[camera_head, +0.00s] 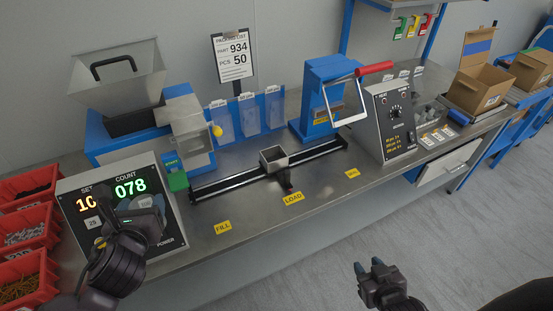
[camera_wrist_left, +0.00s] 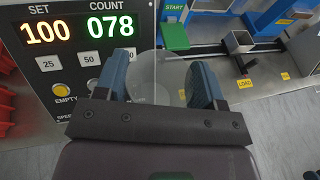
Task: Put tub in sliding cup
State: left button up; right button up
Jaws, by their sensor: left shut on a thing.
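My left gripper (camera_head: 137,212) is in front of the counter panel. In the left wrist view its two fingers (camera_wrist_left: 161,80) are apart, shut on a clear, see-through tub (camera_wrist_left: 158,68) between them. The tub is hard to make out in the head view. The sliding cup (camera_head: 273,159) is a square, open-topped metal cup on the rail, behind the LOAD label; it also shows at upper right in the left wrist view (camera_wrist_left: 238,41). The tub is apart from the cup, to its left. My right gripper (camera_head: 370,268) is open and empty, in front of the bench.
The counter panel (camera_head: 122,205) reads set 100 and count 078. A green START block (camera_head: 177,181) stands behind it. A blue press with a red handle (camera_head: 374,68) stands behind the rail (camera_head: 222,184). Red bins (camera_head: 24,231) are at left. The bench front around the FILL label (camera_head: 223,227) is clear.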

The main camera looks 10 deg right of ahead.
aim_at(279, 167)
jog(key=i+l, duration=0.1)
jog(key=l, duration=0.85)
jog(key=i+l, duration=0.15)
jog(key=l, duration=0.35)
jog(key=i+l, duration=0.1)
jog(key=l, duration=0.4)
